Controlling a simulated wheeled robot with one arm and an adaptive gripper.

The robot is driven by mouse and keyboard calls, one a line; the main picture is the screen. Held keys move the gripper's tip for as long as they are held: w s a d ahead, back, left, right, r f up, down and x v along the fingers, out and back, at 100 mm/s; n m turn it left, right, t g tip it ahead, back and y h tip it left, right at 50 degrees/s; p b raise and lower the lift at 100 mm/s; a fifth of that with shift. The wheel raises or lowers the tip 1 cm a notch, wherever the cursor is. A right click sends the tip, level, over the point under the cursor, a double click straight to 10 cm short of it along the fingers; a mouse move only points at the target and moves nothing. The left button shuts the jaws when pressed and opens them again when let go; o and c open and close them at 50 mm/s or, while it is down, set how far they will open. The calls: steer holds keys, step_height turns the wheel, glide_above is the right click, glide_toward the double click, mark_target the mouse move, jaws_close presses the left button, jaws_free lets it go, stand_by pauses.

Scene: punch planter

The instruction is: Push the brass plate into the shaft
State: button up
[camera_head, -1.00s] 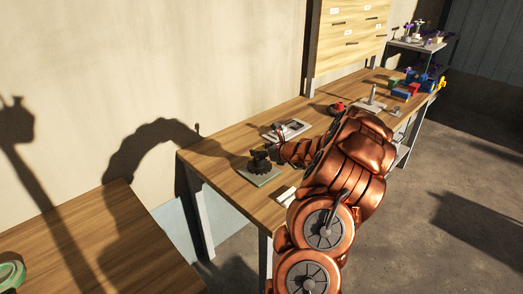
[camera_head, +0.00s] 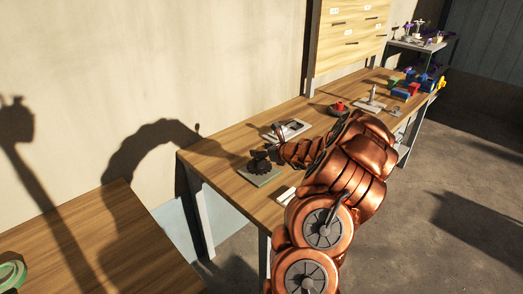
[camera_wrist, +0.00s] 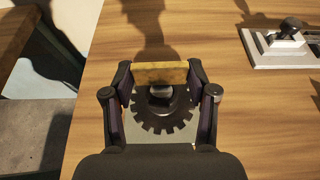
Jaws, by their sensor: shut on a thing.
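A brass plate (camera_wrist: 160,73) is a flat yellowish bar held crosswise between the fingertips of my gripper (camera_wrist: 160,75) in the wrist view. The wheel sits on a grey-green base plate (camera_wrist: 182,137). Whether the brass touches the shaft cannot be told. In the head view, the wheel (camera_head: 260,166) and base plate (camera_head: 257,180) are at the bench's near end; my arm hides the brass plate.
A light metal fixture with a black knob (camera_wrist: 291,27) stands to the right in the wrist view. Farther along the wooden bench (camera_head: 215,150) are a red part (camera_head: 338,106), a metal post on a base (camera_head: 371,95) and coloured blocks (camera_head: 408,88). A second table (camera_head: 95,240) is at left.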

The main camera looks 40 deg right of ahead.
steer(key=shift+f+b, duration=0.7)
steer(key=shift+f, duration=0.4)
steer(key=o, duration=1.4)
steer(key=shift+o, duration=0.2)
steer(key=shift+s, duration=0.1)
steer(key=v, duration=1.2)
